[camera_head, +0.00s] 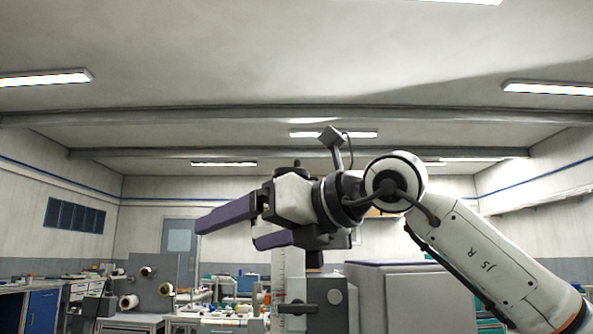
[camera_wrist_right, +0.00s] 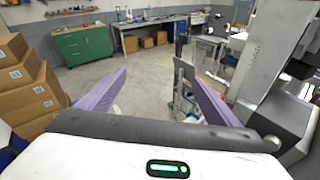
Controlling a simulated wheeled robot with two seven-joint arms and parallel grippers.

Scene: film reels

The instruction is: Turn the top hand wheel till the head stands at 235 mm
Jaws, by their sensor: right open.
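My right gripper (camera_head: 229,236) is raised high in the head view, its two purple fingers pointing left. It is open and empty; the right wrist view shows a wide gap between the fingers (camera_wrist_right: 160,78). Below it in the head view stands an upright column with a pale scale strip (camera_head: 281,283). A dark head (camera_head: 319,304) with round knobs sits beside the strip. The column (camera_wrist_right: 272,48) and a dark block with a knob (camera_wrist_right: 287,122) also show at the right of the wrist view. The column's top and any hand wheel there are hidden behind my gripper. The scale reading is too small to read.
A large grey cabinet (camera_head: 420,290) stands right of the column. Benches with reels (camera_head: 130,302) are at the left back. In the wrist view, stacked cartons (camera_wrist_right: 30,85) stand left and a green cabinet (camera_wrist_right: 87,45) behind. The floor (camera_wrist_right: 125,72) between is mostly clear.

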